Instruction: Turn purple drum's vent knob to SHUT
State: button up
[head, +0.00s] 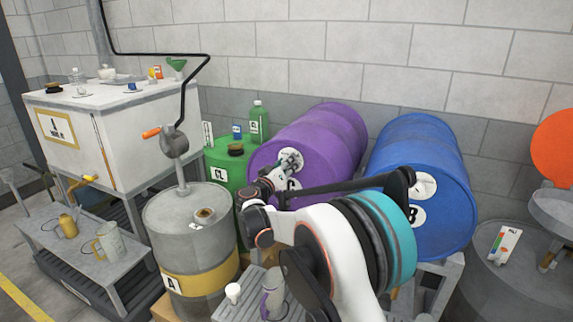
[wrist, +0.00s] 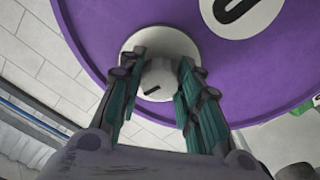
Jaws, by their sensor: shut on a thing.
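The purple drum (head: 325,135) lies on its side against the wall, its round end facing me. It also fills the top of the wrist view (wrist: 95,45). Its vent knob (wrist: 160,75) is pale, on a round whitish plate (wrist: 158,36) near the drum's rim. A short dark mark shows by the knob; I cannot read any word there. My gripper (head: 288,163) is at the drum's end, and its two green-padded fingers (wrist: 163,72) stand on either side of the knob, shut on it. In the head view the gripper hides the knob.
A blue drum (head: 425,165) lies to the right of the purple one. A green drum (head: 222,165) with a bottle stands left. A grey drum (head: 185,235) with a hand pump stands nearer, left of my arm. A small slatted stand (head: 238,310) with a white cup is below.

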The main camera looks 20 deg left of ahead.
jog(key=n+p, duration=0.1)
jog(key=n, duration=0.4)
jog(key=shift+n, duration=0.3)
jog(key=n, duration=0.5)
jog(key=shift+n, duration=0.4)
jog(key=o, duration=1)
jog(key=shift+o, duration=0.2)
jog(key=shift+s, duration=0.15)
jog(key=s+a, duration=0.1)
jog(key=s, duration=1)
jog(key=shift+s, duration=0.4)
jog(key=shift+d, duration=0.1)
